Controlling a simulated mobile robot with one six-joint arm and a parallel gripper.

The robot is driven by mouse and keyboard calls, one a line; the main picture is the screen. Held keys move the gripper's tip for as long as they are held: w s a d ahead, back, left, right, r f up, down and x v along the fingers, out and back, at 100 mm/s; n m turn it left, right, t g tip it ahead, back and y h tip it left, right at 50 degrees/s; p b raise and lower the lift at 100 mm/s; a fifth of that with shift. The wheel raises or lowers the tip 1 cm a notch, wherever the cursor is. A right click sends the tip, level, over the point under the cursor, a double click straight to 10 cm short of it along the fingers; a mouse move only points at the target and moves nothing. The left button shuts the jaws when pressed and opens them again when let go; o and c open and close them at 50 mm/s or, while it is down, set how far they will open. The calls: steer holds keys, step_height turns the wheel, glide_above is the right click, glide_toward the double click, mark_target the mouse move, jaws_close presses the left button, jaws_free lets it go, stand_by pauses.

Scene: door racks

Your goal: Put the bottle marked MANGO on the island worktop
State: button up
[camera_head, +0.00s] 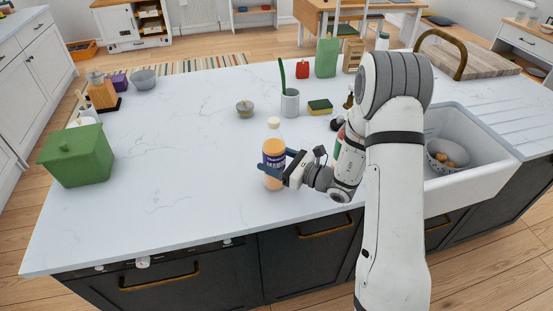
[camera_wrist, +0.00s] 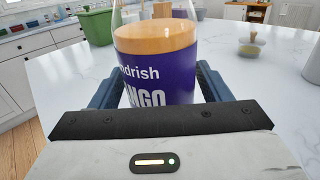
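The bottle marked MANGO (camera_head: 274,147) is upright over the front middle of the island worktop (camera_head: 190,190). It has a white cap, a purple label and orange contents. In the wrist view, the bottle (camera_wrist: 157,70) fills the middle, with "NGO" readable on its label. My gripper (camera_head: 279,165) reaches it from the right, with one blue finger on each side. In the wrist view, my gripper's fingers (camera_wrist: 158,80) lie against both sides of the label. The bottle's base looks at or very near the worktop; I cannot tell whether it touches.
A green lidded bin (camera_head: 76,155) stands at the left. Behind the bottle are a small lidded bowl (camera_head: 244,108), a grey cup (camera_head: 290,103) and a sponge (camera_head: 320,107). A sink (camera_head: 480,160) is at the right. The worktop left of the bottle is clear.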

steer(key=shift+o, duration=0.8)
steer(key=shift+r, duration=0.2)
steer(key=b+v, duration=0.3)
steer(key=v, duration=0.8)
steer(key=s+a+r+n+g, duration=0.4)
steer(key=s+r+n+g, duration=0.1)
steer(key=s+n+g, duration=0.25)
steer(key=s+d+r+n+g+h, duration=0.1)
steer(key=s+d+n+h, duration=0.1)
steer(key=s+n+h, duration=0.35)
steer(key=s+d+r+n+g+h, duration=0.1)
steer(key=s+d+n+h, duration=0.1)
steer(key=s+n+h, duration=0.4)
steer(key=s+d+r+n+t+h, duration=0.2)
steer(key=d+r+n+t+h, duration=0.2)
steer(key=d, duration=0.3)
steer(key=shift+r+n, duration=0.35)
steer(key=shift+n, duration=0.15)
